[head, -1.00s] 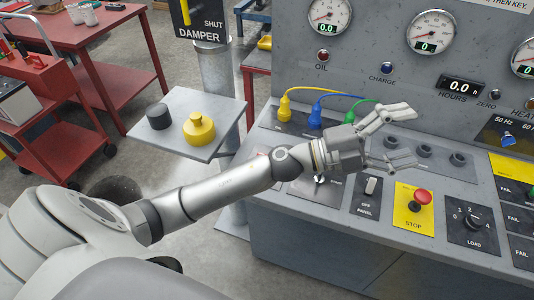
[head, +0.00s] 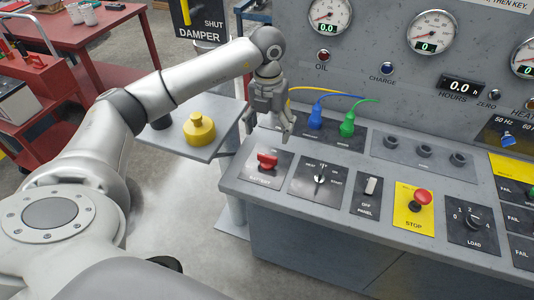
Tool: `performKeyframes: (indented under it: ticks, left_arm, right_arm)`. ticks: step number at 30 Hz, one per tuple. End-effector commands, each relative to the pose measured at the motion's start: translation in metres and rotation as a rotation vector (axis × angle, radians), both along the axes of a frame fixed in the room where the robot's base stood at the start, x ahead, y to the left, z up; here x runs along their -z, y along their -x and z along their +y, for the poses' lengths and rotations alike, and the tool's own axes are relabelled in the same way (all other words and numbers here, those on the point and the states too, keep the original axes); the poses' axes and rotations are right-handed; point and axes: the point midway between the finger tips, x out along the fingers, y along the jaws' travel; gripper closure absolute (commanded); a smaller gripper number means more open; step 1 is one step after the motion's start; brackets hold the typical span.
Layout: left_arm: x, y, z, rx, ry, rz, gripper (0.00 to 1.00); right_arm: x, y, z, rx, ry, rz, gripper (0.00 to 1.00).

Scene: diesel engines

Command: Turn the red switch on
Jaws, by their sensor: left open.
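The red switch (head: 267,160) sits on a dark plate at the left end of the grey console's sloped panel. Its handle lies roughly crosswise on the plate. My left gripper (head: 287,140) is open and points down just above and behind the switch, a little to its right. It appears empty and apart from the switch. The gripper hides the yellow plug behind it. My right gripper is not in view.
Right of the switch are a rotary key switch (head: 320,178), a panel rocker (head: 371,187), a red stop button (head: 421,197) and a load knob (head: 473,221). Blue (head: 315,120) and green plugs (head: 347,126) stand behind. A shelf with a yellow knob (head: 199,129) is left.

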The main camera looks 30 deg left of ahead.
Motion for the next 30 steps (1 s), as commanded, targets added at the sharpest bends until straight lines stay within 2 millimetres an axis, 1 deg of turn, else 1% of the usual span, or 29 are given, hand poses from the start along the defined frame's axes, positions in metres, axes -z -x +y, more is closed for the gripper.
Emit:
performKeyframes:
  ticks: [2,5,8,15,18,21,25,30]
  left_arm:
    - [0.0,0.001,0.007,-0.012,-0.021,0.007,0.23]
    - [0.008,0.001,0.008,-0.014,-0.024,0.011,0.23]
    - [0.024,0.003,0.007,-0.012,-0.023,0.014,0.23]
    - [0.07,0.002,0.006,-0.011,-0.021,0.013,0.23]
    - [0.085,0.002,0.006,-0.011,-0.019,0.01,0.23]
    - [0.097,0.001,0.006,-0.011,-0.018,0.01,0.23]
    - [0.105,0.001,0.006,-0.01,-0.02,0.008,0.23]
    - [0.107,0.001,0.006,-0.01,-0.02,0.007,0.23]
  right_arm:
    - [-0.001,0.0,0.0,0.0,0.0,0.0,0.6]
    - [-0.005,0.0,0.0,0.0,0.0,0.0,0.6]
    - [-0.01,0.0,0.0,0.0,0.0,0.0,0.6]
    - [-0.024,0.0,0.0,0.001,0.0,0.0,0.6]
    - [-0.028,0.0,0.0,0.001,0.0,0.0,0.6]
    - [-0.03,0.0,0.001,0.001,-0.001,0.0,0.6]
    - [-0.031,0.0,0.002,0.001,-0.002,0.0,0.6]
    - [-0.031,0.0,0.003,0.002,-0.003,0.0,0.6]
